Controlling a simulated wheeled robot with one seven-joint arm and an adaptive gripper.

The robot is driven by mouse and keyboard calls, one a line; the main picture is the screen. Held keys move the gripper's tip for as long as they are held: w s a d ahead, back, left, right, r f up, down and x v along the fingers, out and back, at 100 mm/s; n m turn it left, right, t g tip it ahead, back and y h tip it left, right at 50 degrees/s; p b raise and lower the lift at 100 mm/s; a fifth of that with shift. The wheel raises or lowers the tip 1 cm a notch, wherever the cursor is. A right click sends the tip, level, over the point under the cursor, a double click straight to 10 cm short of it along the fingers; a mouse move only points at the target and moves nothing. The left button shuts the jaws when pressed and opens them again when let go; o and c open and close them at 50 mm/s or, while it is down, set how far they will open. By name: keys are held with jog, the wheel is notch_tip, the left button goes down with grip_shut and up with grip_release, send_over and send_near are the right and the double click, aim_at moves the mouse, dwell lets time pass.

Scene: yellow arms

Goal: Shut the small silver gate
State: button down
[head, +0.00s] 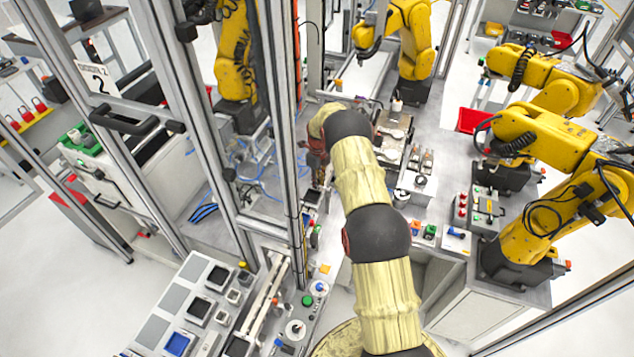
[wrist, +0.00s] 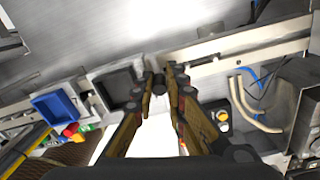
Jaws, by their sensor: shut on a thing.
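My gripper (wrist: 157,88) points at a dark round knob (wrist: 158,80) in the wrist view. Its two brown fingers stand on either side of the knob and are shut on it. The knob lies at the lower edge of a plain silver metal panel (wrist: 165,35), which looks like the small silver gate; how far it stands open cannot be told. In the head view my gripper (head: 318,172) is small and partly hidden behind my cream arm, close to the upright silver posts (head: 292,130). The knob is hidden there.
A silver rail (wrist: 235,45) and bent pale hoses (wrist: 240,108) lie right of my fingers. A blue tray (wrist: 55,106) and a dark square tray (wrist: 118,86) lie left.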

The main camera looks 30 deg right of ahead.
jog(key=shift+s+a+f, duration=0.1)
jog(key=c, duration=1.8)
grip_release()
